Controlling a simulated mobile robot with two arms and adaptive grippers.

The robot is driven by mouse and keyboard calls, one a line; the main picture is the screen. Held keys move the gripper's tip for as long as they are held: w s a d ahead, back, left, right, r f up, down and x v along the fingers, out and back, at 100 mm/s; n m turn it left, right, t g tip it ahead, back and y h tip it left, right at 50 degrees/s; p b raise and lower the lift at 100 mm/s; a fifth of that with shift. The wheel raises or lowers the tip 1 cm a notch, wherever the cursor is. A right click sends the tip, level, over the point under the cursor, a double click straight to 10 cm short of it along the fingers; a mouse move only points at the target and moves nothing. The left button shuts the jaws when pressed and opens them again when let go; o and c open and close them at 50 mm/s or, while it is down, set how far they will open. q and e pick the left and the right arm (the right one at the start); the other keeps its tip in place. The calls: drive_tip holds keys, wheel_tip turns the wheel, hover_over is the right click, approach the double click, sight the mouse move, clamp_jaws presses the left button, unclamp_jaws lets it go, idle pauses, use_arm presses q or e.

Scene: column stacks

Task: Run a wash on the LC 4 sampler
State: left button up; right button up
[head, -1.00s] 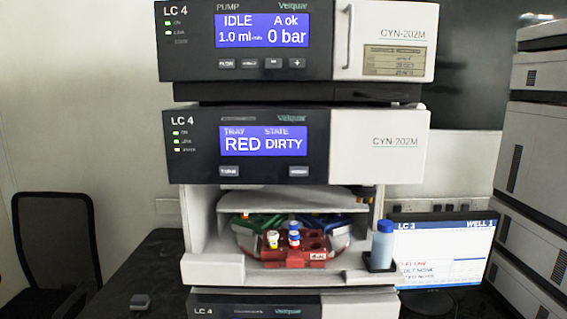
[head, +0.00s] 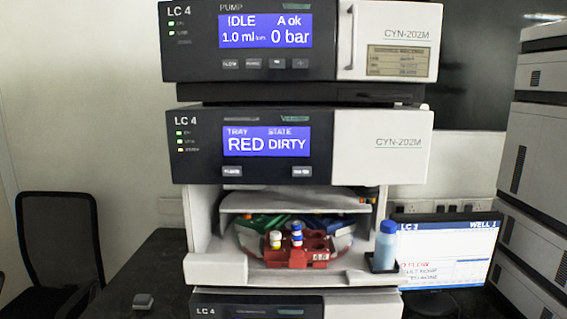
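The LC 4 sampler (head: 385,155) stands in the middle of the stack. Its display (head: 266,141) reads TRAY RED, STATE DIRTY. Two buttons sit below it, the left one (head: 232,171) and the right one (head: 302,171); their labels are too blurred to read. In the open bay below, a red tray (head: 289,260) faces front and holds vials with white, yellow and blue colours. Green (head: 262,226) and blue (head: 327,221) trays show behind it. A blue-capped bottle (head: 385,248) stands at the bay's right front. Neither gripper is in view.
The LC 4 pump (head: 390,40) above reads IDLE, A ok, 1.0 ml/min, 0 bar. A monitor (head: 447,245) marked LC 3, WELL 1 stands at right, near another stack (head: 540,150). A chair (head: 58,240) is at left. The dark bench (head: 160,265) holds a small grey object (head: 143,301).

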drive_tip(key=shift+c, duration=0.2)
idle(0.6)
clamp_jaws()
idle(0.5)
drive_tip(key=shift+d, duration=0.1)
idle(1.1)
